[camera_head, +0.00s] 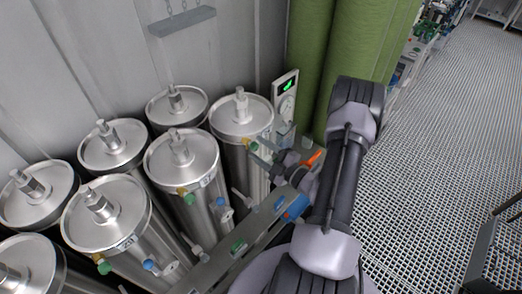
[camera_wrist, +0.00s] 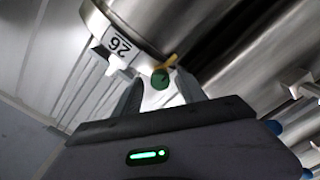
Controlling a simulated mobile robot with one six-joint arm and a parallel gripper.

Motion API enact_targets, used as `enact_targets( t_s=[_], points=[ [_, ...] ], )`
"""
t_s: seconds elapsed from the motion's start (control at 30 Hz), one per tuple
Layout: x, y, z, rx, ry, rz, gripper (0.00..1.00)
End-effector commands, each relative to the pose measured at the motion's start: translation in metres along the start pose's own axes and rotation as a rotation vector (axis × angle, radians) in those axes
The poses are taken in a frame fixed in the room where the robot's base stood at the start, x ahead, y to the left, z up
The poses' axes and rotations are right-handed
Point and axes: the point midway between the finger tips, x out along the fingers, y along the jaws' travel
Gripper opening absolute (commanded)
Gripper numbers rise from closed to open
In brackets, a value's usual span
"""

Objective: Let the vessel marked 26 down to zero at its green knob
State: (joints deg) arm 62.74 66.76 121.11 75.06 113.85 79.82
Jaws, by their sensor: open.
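The vessel marked 26 is a steel cylinder (camera_wrist: 190,22), tilted in the wrist view, with its number label (camera_wrist: 118,46) at upper left. Its green knob (camera_wrist: 160,79) sits below the rim beside a small yellow-orange part. My gripper (camera_wrist: 160,95) is open, with one fingertip to each side of the knob. I cannot tell whether either finger touches it. In the head view my gripper (camera_head: 259,156) is at the front of the rear right vessel (camera_head: 241,112), and its fingers partly hide the fittings there.
Several similar lidded vessels (camera_head: 181,158) stand close together on the left. A panel with a green display (camera_head: 286,95) is just right of the rear vessel, near green columns (camera_head: 345,50). A grey rail (camera_head: 245,235) with coloured parts runs in front. Grated floor (camera_head: 440,150) is open at right.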

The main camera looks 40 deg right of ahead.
Motion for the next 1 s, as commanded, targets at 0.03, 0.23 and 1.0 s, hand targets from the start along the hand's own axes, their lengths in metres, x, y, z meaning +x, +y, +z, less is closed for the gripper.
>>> enact_targets(
  t_s=[0.03, 0.23, 1.0],
  points=[
    [-0.001, 0.0, 0.0, 0.0, -0.001, 0.0, 0.49],
    [-0.038, -0.001, 0.003, 0.001, -0.006, 0.003, 0.49],
    [-0.174, 0.0, 0.0, 0.0, 0.0, 0.0, 0.49]
  ],
)
